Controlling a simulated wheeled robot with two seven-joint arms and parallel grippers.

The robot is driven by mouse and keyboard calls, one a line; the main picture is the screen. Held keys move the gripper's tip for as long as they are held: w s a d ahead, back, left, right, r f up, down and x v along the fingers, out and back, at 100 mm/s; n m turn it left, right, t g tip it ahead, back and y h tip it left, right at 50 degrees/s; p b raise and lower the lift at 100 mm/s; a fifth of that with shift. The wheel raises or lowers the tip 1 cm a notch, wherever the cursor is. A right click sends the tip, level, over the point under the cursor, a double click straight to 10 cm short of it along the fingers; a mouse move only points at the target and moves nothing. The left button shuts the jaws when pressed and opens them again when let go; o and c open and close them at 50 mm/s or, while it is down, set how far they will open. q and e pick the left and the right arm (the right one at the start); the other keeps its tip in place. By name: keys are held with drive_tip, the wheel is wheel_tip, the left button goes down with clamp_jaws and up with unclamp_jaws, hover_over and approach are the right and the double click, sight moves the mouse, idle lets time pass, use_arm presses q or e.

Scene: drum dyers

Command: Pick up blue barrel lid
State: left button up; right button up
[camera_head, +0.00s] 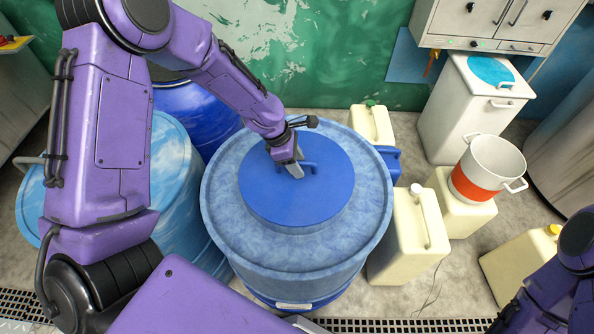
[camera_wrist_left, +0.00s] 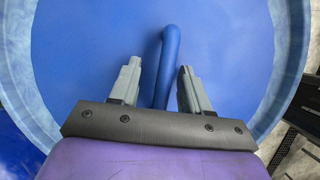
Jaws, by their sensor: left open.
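The blue lid (camera_head: 275,200) lies flat on top of the light blue barrel (camera_head: 290,265) in the middle of the head view. Its raised blue handle (camera_head: 311,168) stands near the lid's centre. My left gripper (camera_head: 296,170) is over the lid at the handle. In the left wrist view, my left gripper (camera_wrist_left: 158,75) is open, and the handle (camera_wrist_left: 171,50) runs between its two grey fingers with space on both sides. The lid (camera_wrist_left: 230,60) fills most of that view. Part of my right arm shows at the head view's lower right, but its gripper is out of sight.
Other blue barrels (camera_head: 175,165) stand left of and behind this one. Cream jerrycans (camera_head: 410,240) crowd its right side. A white pot with a red band (camera_head: 484,172) sits on one. A green wall (camera_head: 310,60) is behind. Some grey floor is clear at lower right.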

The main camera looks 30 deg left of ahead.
use_arm(q)
drive_tip(key=shift+s+r, duration=0.1)
drive_tip(key=shift+s, duration=0.15)
clamp_jaws()
